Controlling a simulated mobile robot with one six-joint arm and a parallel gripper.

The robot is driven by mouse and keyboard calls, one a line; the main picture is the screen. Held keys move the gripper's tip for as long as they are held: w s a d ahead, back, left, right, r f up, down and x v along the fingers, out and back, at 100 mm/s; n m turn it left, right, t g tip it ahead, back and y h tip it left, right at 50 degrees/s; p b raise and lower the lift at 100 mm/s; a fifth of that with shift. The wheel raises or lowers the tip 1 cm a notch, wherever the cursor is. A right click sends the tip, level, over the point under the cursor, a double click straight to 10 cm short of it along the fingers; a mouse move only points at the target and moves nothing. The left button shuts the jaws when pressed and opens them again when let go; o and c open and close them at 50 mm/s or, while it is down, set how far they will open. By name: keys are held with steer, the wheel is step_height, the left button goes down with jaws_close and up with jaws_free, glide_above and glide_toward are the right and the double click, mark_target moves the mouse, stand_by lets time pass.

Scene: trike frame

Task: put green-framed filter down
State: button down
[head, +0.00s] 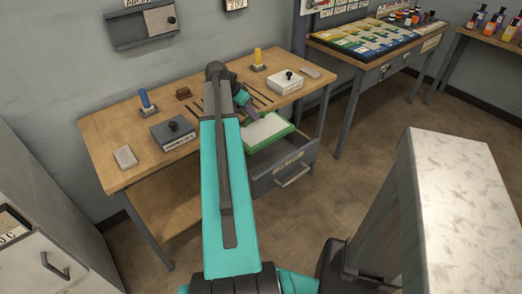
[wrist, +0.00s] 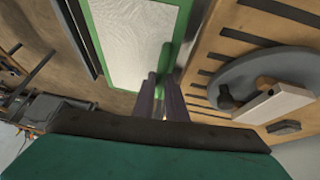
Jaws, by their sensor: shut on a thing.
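The green-framed filter (head: 266,131) has a pale, flat panel inside a green rim. In the head view it is at the front edge of the workbench, above the open drawer (head: 288,168). It also shows in the wrist view (wrist: 135,45), at the top centre. My gripper (wrist: 162,88) is shut on the filter's green rim. In the head view my arm partly hides the gripper and the filter's left side. I cannot tell whether the filter touches the drawer.
The wooden workbench (head: 118,132) has dark slots near its middle. On it are a grey box (head: 173,135) with a knob, a white box (head: 285,83), a blue-handled tool (head: 147,101) and a yellow one (head: 257,57). A pale-topped block (head: 455,195) stands at the right.

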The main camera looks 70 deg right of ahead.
mark_target(250, 123)
stand_by(0.7)
steer(key=shift+f+p, duration=0.7)
steer(key=shift+f, duration=2.25)
step_height(250, 123, down, 4)
steer(key=shift+r+p, duration=0.15)
steer(key=shift+p, duration=0.15)
steer(key=shift+f+b, duration=0.5)
steer(key=shift+f, duration=0.15)
steer(key=c, duration=1.8)
jaws_free()
steer(key=shift+r, duration=0.15)
